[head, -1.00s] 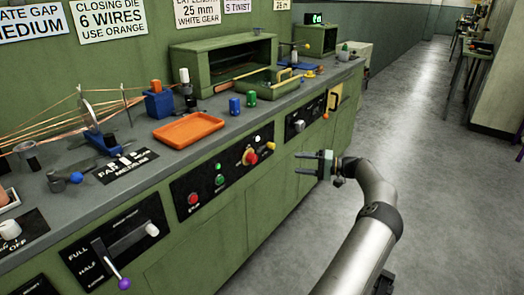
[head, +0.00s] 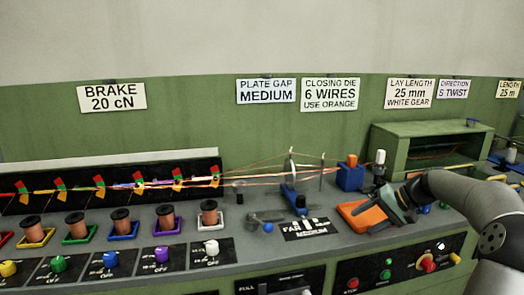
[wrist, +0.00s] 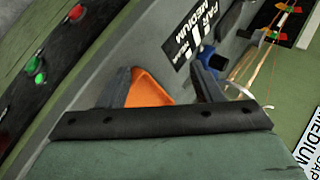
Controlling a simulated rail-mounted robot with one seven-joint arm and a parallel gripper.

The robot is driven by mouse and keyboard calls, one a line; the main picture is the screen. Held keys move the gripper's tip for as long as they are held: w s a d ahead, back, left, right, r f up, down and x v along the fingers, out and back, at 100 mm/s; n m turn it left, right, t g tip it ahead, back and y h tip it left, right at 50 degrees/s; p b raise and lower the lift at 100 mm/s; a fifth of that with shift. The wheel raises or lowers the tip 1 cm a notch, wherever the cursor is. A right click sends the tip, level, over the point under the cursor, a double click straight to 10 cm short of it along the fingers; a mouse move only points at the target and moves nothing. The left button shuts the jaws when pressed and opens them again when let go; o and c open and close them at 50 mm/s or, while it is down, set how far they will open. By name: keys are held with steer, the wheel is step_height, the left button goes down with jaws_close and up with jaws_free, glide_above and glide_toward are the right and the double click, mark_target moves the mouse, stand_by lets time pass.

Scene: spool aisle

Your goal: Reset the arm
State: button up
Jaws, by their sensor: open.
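My gripper (head: 385,208) is open and empty, up at the right of the head view, in front of the orange tray (head: 352,217) on the bench. My bent arm reaches in from the right edge. In the wrist view, the two dark fingers of my gripper (wrist: 161,70) stand apart with nothing between them. The orange tray (wrist: 150,88) shows beyond and between them. The exact gap between gripper and tray cannot be told.
Behind the gripper are a blue block with an orange top (head: 350,174) and an open green housing (head: 430,140). Copper wires run left from a disc on a blue stand (head: 292,190). Several copper spools (head: 121,220) stand at left. Knobs and a red button (head: 352,283) line the front.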

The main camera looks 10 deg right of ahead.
steer(key=a, duration=0.3)
steer(key=a+g, duration=0.1)
steer(key=a, duration=0.1)
steer(key=a+r+n+g+p, duration=0.1)
steer(key=a, duration=0.2)
steer(key=shift+a+h, duration=0.3)
steer(key=shift+h, duration=0.1)
steer(key=s+a+r+n+g+h+p, duration=0.1)
steer(key=s+a+n+g+h+p, duration=0.15)
steer(key=s+a, duration=0.5)
steer(key=s+a+r+n+g+h+p, duration=0.1)
steer(key=s+a+h+p, duration=0.3)
steer(key=a, duration=0.7)
steer(key=s+a+n+p, duration=0.2)
steer(key=s+a+p, duration=0.15)
steer(key=s, duration=1.15)
step_height(320, 180, down, 15)
steer(key=s+b, duration=0.1)
steer(key=b, duration=1.3)
steer(key=shift+a+b, duration=0.15)
steer(key=shift+b, duration=0.2)
steer(key=shift+s+g+y, duration=0.1)
steer(key=shift+g+y, duration=0.15)
